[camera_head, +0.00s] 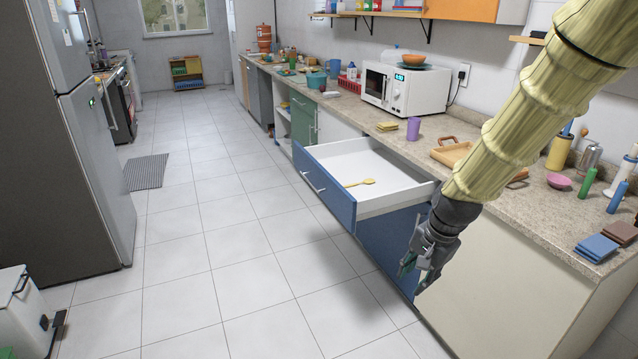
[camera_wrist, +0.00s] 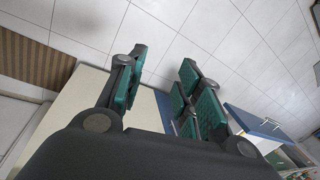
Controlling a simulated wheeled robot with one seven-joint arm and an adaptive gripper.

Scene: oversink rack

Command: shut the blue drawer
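The blue drawer (camera_head: 326,186) stands pulled far out under the counter, its white inside open to view. A yellow wooden utensil (camera_head: 360,183) lies in it. Its front has a silver handle (camera_head: 313,182). In the wrist view the drawer (camera_wrist: 258,124) shows at the right, with its handle toward the right. My gripper (camera_head: 418,262) hangs to the right of the drawer, lower than its top rim, in front of the lower cabinet. In the wrist view my gripper (camera_wrist: 160,90) has its green-padded fingers spread apart, with nothing between them. I see no contact with the drawer.
A blue lower cabinet front (camera_head: 390,240) is below the drawer. The counter (camera_head: 345,105) holds a microwave (camera_head: 405,88), a purple cup (camera_head: 413,128), a wooden tray (camera_head: 452,152) and several small items. The tiled floor (camera_head: 230,240) before the drawer is clear. A fridge (camera_head: 80,150) stands at left.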

